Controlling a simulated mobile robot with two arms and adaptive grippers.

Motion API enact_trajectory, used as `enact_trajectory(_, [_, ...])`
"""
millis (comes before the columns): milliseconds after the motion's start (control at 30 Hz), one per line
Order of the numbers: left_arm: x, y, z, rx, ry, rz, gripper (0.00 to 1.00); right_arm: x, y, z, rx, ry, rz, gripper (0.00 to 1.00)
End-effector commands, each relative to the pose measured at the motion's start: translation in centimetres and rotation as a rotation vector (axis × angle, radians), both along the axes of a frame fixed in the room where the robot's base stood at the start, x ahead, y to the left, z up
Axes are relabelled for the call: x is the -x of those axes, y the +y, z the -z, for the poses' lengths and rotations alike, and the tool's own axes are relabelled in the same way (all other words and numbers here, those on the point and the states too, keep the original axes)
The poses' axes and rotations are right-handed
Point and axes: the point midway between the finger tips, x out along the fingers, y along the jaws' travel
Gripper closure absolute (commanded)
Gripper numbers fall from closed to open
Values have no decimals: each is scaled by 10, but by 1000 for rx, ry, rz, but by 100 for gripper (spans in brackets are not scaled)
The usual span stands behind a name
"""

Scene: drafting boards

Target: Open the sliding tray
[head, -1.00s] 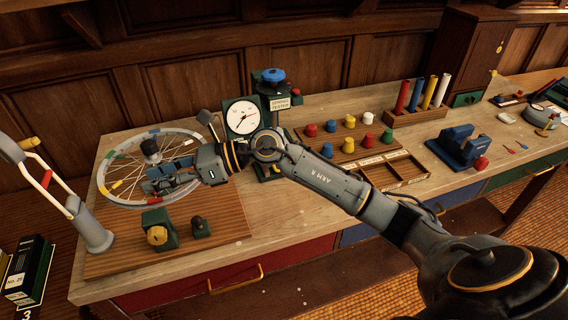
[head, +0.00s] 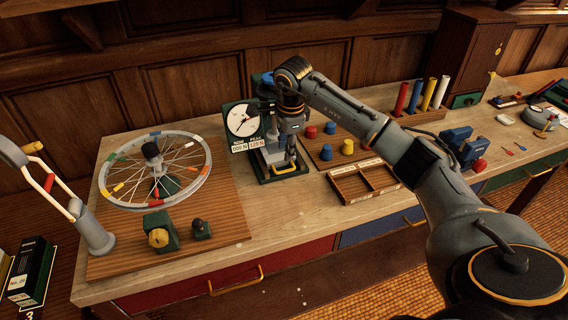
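A dark green tester with a white round dial (head: 242,121) stands at the back of the bench. My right arm hides the tester's right side and top. My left gripper is out of view.
A spoked wheel (head: 113,190) stands on a wooden board at left. Right of the tester are a peg board with coloured knobs (head: 347,146) and a compartment tray (head: 347,192). A red drawer (head: 190,287) lies under the bench edge. Bare bench top lies in front.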

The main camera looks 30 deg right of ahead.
Motion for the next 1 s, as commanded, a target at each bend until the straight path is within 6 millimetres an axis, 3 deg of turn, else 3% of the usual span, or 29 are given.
enact_trajectory(200, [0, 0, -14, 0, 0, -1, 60, -8, -1, 44, -3, 2, 2, 68])
enact_trajectory(400, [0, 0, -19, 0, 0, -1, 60, -12, -2, 73, -3, 1, 0, 68])
enact_trajectory(833, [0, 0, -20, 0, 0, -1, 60, -15, -2, 84, -2, -1, 0, 68])
enact_trajectory(1000, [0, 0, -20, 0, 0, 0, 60, -15, -3, 84, -2, -1, 0, 100])
